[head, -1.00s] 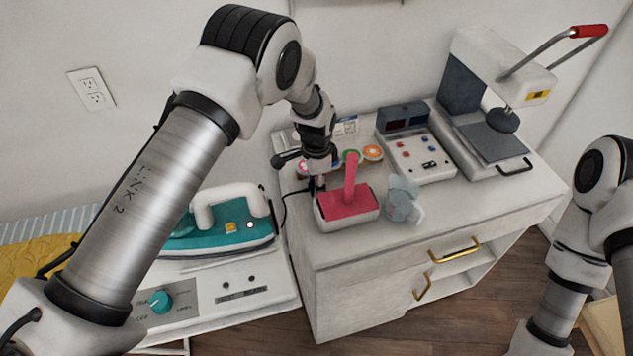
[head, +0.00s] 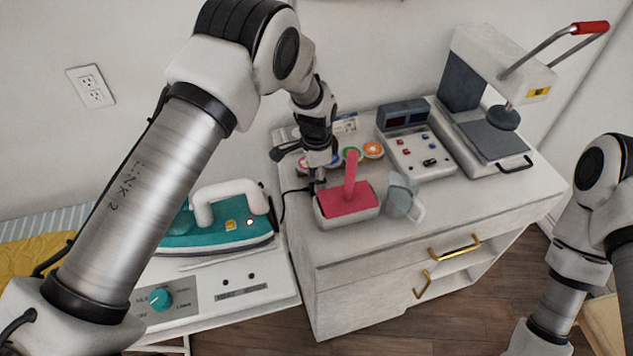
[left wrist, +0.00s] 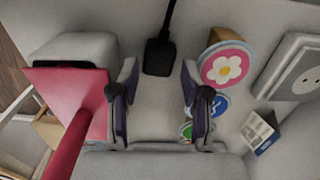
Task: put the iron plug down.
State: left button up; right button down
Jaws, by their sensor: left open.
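The iron plug (left wrist: 158,57) is a black block with its cord running up the left wrist view. It appears to lie on the white cabinet top (head: 455,195), beyond and between my left fingertips, apart from both. My left gripper (head: 317,183) is open over the left part of the cabinet; its two spread fingers show in the left wrist view (left wrist: 160,100). In the head view the gripper hides the plug, and only the dark cord shows at the cabinet's left edge. The teal and white iron (head: 222,218) rests on its station at the left. My right gripper is out of view.
A white box with a red top and handle (head: 347,198) stands close beside my left gripper, with a grey jug (head: 403,197) to its right. Round patches (left wrist: 228,68) and a socket plate (left wrist: 298,72) lie near. A control box (head: 415,150) and heat press (head: 490,135) stand right.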

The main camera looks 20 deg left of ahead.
pick_arm(q)
notch_tip(320, 180, up, 10)
jog(key=b, duration=0.1)
jog(key=shift+r+b, duration=0.25)
jog(key=shift+b, duration=0.05)
jog(key=shift+s, duration=0.1)
